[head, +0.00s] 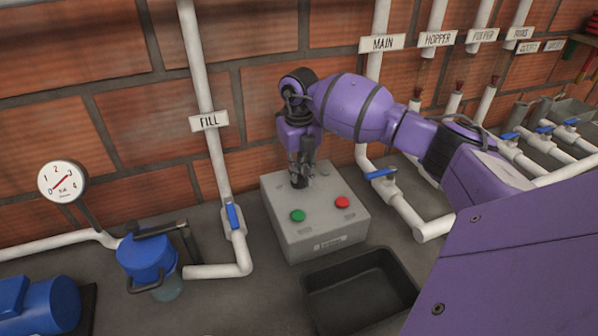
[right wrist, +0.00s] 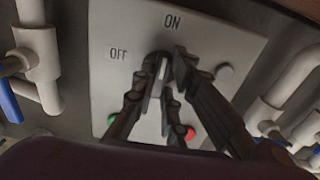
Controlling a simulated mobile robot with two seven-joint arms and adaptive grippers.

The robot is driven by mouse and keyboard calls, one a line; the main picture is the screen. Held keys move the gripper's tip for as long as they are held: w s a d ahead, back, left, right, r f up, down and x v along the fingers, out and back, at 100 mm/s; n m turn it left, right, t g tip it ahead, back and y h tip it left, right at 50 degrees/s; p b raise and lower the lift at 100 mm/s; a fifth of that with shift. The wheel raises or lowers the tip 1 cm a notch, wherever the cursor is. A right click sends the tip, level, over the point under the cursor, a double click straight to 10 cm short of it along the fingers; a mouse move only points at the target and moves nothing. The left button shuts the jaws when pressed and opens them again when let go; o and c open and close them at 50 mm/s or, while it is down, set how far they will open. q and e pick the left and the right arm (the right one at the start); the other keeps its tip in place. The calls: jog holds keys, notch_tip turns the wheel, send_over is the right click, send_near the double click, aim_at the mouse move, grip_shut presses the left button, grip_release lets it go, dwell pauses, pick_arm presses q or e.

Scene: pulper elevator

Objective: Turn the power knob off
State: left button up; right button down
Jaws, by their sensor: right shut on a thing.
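The power knob (right wrist: 158,58) is a dark knob on top of the grey control box (head: 328,232), near the printed words OFF and ON in the right wrist view. My right gripper (head: 299,178) points down over the back of the box. In the right wrist view its fingers (right wrist: 166,72) are closed around the knob, one on each side. The fingers hide most of the knob, so I cannot tell which word it points to. My left gripper is not in view.
A green button (head: 298,215) and a red button (head: 342,202) sit at the front of the box top. A dark open tray (head: 318,300) lies in front of the box. White pipes with blue-handled valves (head: 234,217) stand on both sides, before a brick wall.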

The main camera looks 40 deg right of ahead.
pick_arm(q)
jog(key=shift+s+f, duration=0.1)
pick_arm(e)
jog(key=shift+n, duration=0.8)
jog(key=n+b, duration=0.1)
jog(key=n, duration=0.1)
jog(key=shift+n, duration=0.3)
jog(key=n+b, duration=0.1)
jog(key=n, duration=0.4)
jog(key=n+b, duration=0.1)
jog(key=n, duration=0.3)
jog(key=shift+n, duration=0.4)
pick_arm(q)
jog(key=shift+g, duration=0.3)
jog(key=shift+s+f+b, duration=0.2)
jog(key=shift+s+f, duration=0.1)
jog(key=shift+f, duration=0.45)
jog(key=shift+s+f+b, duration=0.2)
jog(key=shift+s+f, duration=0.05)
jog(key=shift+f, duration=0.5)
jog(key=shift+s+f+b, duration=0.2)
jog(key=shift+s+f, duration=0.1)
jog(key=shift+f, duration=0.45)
pick_arm(e)
jog(key=shift+n, duration=1.7)
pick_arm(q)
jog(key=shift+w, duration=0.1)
pick_arm(e)
jog(key=c, duration=1.8)
grip_release()
